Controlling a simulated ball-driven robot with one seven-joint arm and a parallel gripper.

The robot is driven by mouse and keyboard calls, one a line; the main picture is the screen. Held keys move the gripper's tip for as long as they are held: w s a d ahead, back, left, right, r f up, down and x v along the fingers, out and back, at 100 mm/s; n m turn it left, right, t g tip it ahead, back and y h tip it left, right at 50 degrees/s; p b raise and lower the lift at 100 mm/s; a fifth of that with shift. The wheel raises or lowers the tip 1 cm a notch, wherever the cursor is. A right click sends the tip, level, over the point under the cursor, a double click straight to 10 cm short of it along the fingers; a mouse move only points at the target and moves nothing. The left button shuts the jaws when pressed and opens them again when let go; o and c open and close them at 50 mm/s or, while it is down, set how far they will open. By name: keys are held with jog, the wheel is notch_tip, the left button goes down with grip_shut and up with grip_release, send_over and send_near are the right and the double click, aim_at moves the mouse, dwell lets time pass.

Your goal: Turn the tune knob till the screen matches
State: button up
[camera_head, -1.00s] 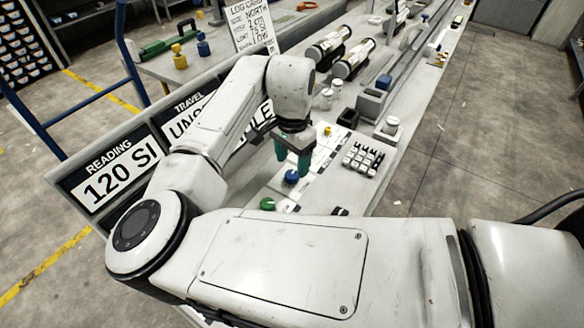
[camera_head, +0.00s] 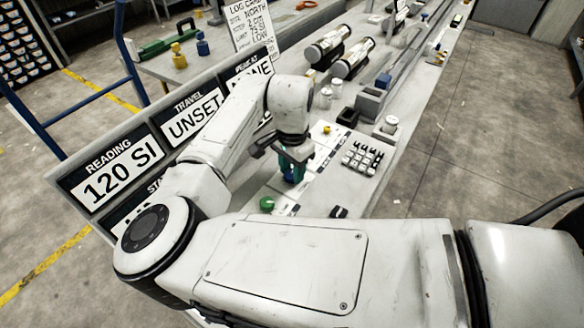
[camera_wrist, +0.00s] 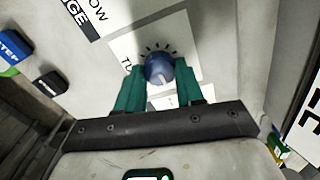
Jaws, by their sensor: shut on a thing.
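The blue tune knob (camera_wrist: 159,67) sits on a white label with tick marks around it; its lettering is partly hidden, with "TU" showing. A pale pointer line on the knob points toward the bottom of the wrist view. My gripper (camera_wrist: 160,76) has its teal fingers on either side of the knob, shut on it. In the head view my gripper (camera_head: 292,170) reaches down to the panel and mostly hides the knob. The screen (camera_head: 116,178) reads "READING 120 SI". Beside it, the travel screen (camera_head: 195,120) reads "UNSET" and the peak screen reads "NONE".
A green knob (camera_head: 267,204) and a keypad (camera_head: 362,157) flank the gripper on the panel. A small yellow knob (camera_head: 326,130) is beyond it. A log card (camera_head: 250,25) stands behind the screens. A lower screen is partly hidden by my arm. Core tubes (camera_head: 328,47) lie farther back.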

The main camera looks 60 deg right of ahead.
aim_at(292, 173)
jog(key=c, duration=0.4)
jog(key=shift+o, duration=0.2)
jog(key=shift+m, duration=1.6)
jog(key=o, duration=1)
jog(key=shift+o, duration=0.2)
notch_tip(292, 173, up, 11)
